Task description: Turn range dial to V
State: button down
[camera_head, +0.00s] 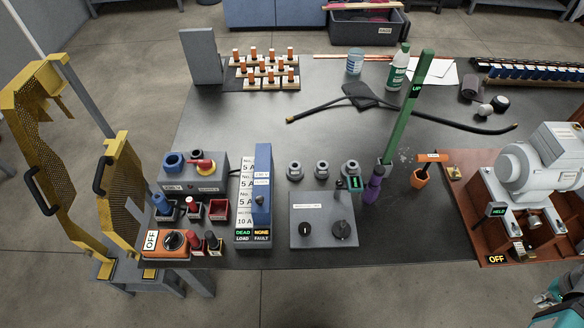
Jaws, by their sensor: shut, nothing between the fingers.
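A grey box (323,218) stands near the front edge of the dark table, with a small label on its top face. It carries a black knob with a white mark (305,229) at left and a larger black knob (342,230) at right. I cannot read which of them is the range dial, and no V marking is legible. My gripper (542,299) shows at the lower right corner, cut by the picture edge. It is shut and empty, far to the right of the grey box and apart from it.
A blue upright unit (262,187) with DEAD and NONE labels stands left of the box. A motor (537,165) sits farther right. Yellow guards (122,185) stand at left.

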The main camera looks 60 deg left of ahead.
aim_at(173, 240)
jog(key=z, duration=0.5)
jog(key=i, duration=0.1)
jog(key=u, duration=3.9)
